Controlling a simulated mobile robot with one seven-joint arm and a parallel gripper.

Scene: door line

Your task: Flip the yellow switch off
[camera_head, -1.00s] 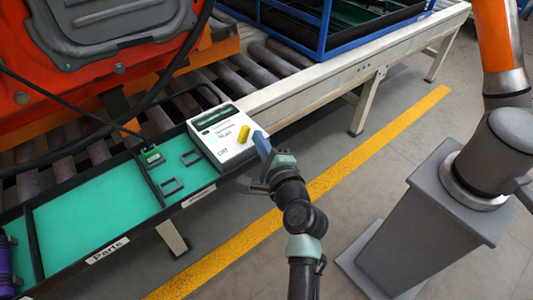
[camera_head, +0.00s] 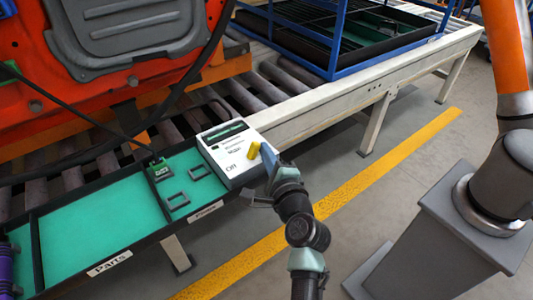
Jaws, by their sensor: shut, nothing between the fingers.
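The yellow switch (camera_head: 253,150) is a small lever on the right side of a white box (camera_head: 222,141). The box has a dark slot at its top and printed lettering, with "Off" near its lower left. My gripper (camera_head: 270,155) is shut and empty. Its tip is just to the right of the yellow switch, at the box's right edge. I cannot tell whether it touches the switch.
A black-rimmed tray with green inserts, labelled "Parts" (camera_head: 108,264), lies to the left of the box. A conveyor rail (camera_head: 310,105) runs behind, with a blue-framed crate (camera_head: 330,45) on it. An orange robot arm on a grey pedestal (camera_head: 440,225) stands at right.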

